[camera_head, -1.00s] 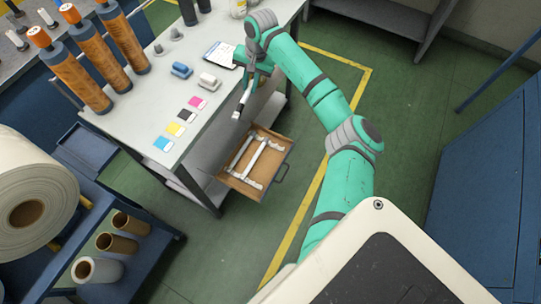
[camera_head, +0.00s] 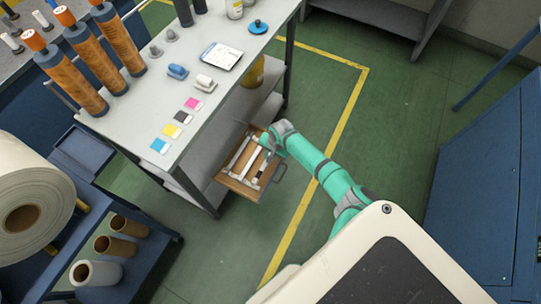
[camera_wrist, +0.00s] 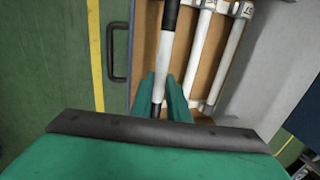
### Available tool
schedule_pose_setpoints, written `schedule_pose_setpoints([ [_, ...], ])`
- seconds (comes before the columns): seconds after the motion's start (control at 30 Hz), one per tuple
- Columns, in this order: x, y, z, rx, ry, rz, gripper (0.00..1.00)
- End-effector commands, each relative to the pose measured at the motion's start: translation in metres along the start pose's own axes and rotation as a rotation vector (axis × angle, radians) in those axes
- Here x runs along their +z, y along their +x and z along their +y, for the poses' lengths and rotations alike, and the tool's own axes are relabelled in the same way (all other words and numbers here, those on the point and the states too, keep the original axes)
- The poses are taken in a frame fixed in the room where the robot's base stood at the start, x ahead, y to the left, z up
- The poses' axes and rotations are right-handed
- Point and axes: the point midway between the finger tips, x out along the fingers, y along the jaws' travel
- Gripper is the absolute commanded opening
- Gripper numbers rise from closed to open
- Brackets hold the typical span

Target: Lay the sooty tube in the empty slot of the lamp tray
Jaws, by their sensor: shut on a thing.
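My gripper (camera_wrist: 163,100) is shut on the sooty tube (camera_wrist: 166,55), a white tube with a black end pointing away from the fingers. In the head view the sooty tube (camera_head: 257,176) is at the right side of the lamp tray (camera_head: 236,187), a wooden open drawer, and my gripper (camera_head: 266,153) is over that side. Two white tubes (camera_wrist: 197,55) lie in the lamp tray (camera_wrist: 150,30) to the right of the held tube in the wrist view, roughly parallel to it. The slot under the held tube is hidden; I cannot tell whether the tube touches the tray.
The drawer handle (camera_wrist: 117,52) is on the tray's outer side. The grey bench (camera_head: 150,115) above carries colour cards, a clipboard (camera_head: 221,57) and orange-brown rolls (camera_head: 75,80). A blue trolley (camera_head: 130,262) with tubes stands at left. Green floor is free at right.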

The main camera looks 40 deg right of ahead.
Motion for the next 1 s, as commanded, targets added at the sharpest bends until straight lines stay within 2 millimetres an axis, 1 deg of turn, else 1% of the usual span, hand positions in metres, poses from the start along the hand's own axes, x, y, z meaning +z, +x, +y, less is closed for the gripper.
schedule_pose_setpoints([
  [0.6,0.0,0.039,0.007,0.0,0.0,-0.001,0.0],
  [0.77,0.0,0.043,0.008,0.0,0.0,0.0,0.0],
  [1.0,0.0,0.044,0.008,0.0,-0.001,0.0,0.0],
])
